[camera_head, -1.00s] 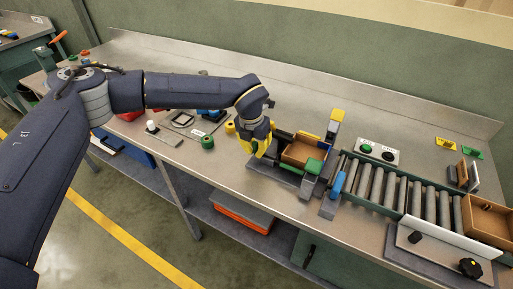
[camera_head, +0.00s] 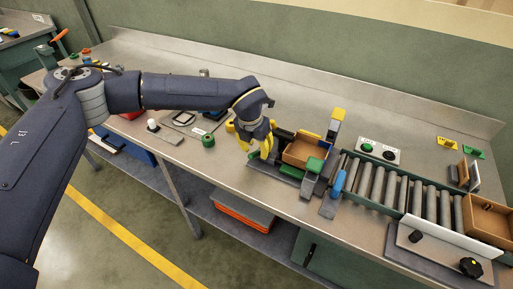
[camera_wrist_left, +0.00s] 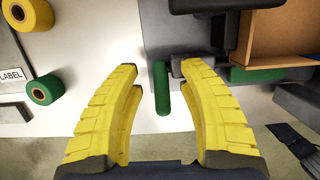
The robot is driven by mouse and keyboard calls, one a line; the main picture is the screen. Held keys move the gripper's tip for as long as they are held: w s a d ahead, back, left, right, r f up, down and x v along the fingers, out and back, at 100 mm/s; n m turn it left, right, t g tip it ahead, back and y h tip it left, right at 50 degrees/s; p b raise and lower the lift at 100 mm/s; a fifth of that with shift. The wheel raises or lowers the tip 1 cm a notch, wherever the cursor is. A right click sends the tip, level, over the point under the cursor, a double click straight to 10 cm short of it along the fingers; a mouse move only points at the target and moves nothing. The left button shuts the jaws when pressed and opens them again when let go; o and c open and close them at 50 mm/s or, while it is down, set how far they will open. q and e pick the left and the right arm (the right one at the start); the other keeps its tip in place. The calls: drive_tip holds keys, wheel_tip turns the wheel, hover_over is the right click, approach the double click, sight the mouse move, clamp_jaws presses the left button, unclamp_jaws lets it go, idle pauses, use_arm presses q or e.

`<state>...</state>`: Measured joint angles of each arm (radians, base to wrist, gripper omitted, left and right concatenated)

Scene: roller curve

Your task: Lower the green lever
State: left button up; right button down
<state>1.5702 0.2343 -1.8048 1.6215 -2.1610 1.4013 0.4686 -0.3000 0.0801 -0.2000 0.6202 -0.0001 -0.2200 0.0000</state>
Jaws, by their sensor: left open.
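A green rod-shaped handle (camera_wrist_left: 161,88), which looks like the green lever, stands between the tips of my left gripper in the left wrist view. It is beside the dark fixture base, and the gripper hides it in the head view. My left gripper (camera_head: 256,150) is open, with its yellow fingers (camera_wrist_left: 160,75) on either side of the handle and a gap to each. I cannot tell how far the tips are above it. A brown box (camera_head: 304,150) sits on the fixture just right of the gripper. My right gripper is out of view.
A green block (camera_head: 314,165) is at the box's front corner. A blue lever (camera_head: 338,184) and a roller conveyor (camera_head: 395,192) lie to the right. A green roll (camera_head: 208,141) stands left of the gripper. A yellow-topped post (camera_head: 337,114) rises behind the box.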

use_arm(q)
drive_tip(key=v, duration=1.2)
idle(0.8)
